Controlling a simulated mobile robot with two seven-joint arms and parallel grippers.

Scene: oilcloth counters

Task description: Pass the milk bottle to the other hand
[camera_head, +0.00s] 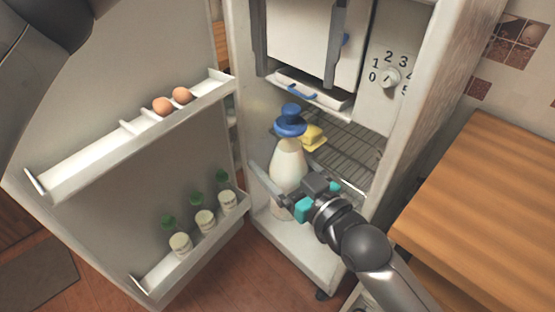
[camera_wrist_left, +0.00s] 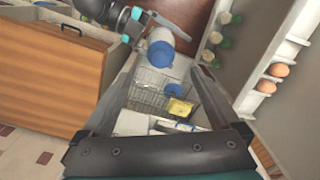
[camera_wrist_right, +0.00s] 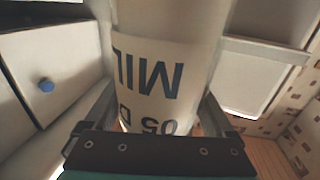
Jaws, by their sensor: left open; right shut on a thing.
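The milk bottle (camera_head: 286,163) is white with a blue cap (camera_head: 290,128). It stands roughly upright in front of the fridge's wire shelf. My right gripper (camera_head: 277,182) is shut on its body. In the right wrist view the lettered bottle (camera_wrist_right: 160,80) fills the space between the fingers. My left gripper (camera_head: 297,80) is open and empty, hanging above the bottle in front of the freezer compartment. In the left wrist view the bottle's cap (camera_wrist_left: 160,54) lies beyond the open fingers, apart from them. The bottle's lower part is partly hidden by my right gripper.
The open fridge door (camera_head: 100,120) holds eggs (camera_head: 163,106) and several green-topped jars (camera_head: 205,220). Yellow butter (camera_head: 313,136) lies on the wire shelf (camera_head: 350,150), near a second blue thing (camera_wrist_left: 173,90). A wooden counter (camera_head: 480,190) stands at right.

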